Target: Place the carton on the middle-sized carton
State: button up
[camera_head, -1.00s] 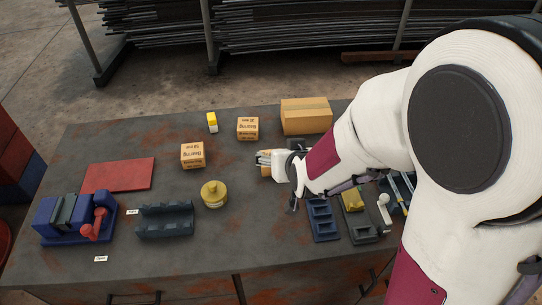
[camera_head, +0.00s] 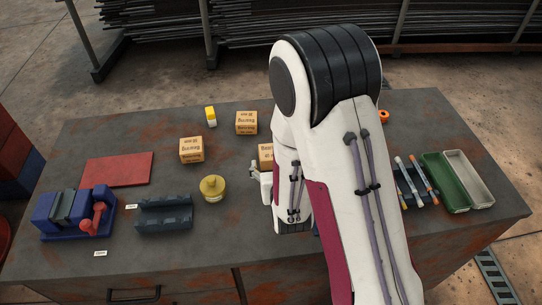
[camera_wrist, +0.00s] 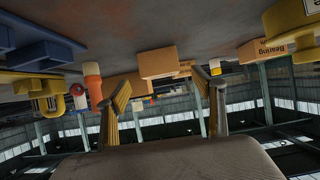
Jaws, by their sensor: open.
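A tan carton (camera_head: 266,155) stands mid-table in the head view, its right side hidden by my arm. In the wrist view, which is upside down, this carton (camera_wrist: 158,62) stands ahead, between and beyond the fingers. My gripper (camera_wrist: 161,80) is open and empty, on the near side of the carton; in the head view its fingers (camera_head: 256,171) show just left of my wrist. Two lettered cartons of similar size stand farther left (camera_head: 192,150) and farther back (camera_head: 246,122). They also show in the wrist view, at right (camera_wrist: 262,50) and behind the near carton (camera_wrist: 185,69).
A brass pot (camera_head: 213,188) stands left of my gripper, close by. A yellow-and-white box (camera_head: 211,116) stands at the back. A dark rack (camera_head: 164,216), red plate (camera_head: 117,170) and blue vise (camera_head: 75,213) are left. Green tray (camera_head: 446,182) is right. My arm hides the large box.

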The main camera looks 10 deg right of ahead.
aim_at(271, 154)
jog(key=shift+w+f, duration=0.1)
jog(key=shift+f, duration=0.05)
dwell(0.3)
jog(key=shift+x, duration=1.2)
jog(key=shift+w, duration=0.15)
jog(key=shift+x, duration=2.4)
jog(key=shift+c, duration=0.4)
jog(key=c, duration=1.4)
jog(key=shift+w+r, duration=0.1)
jog(key=shift+r, duration=0.15)
jog(key=shift+r, duration=4.8)
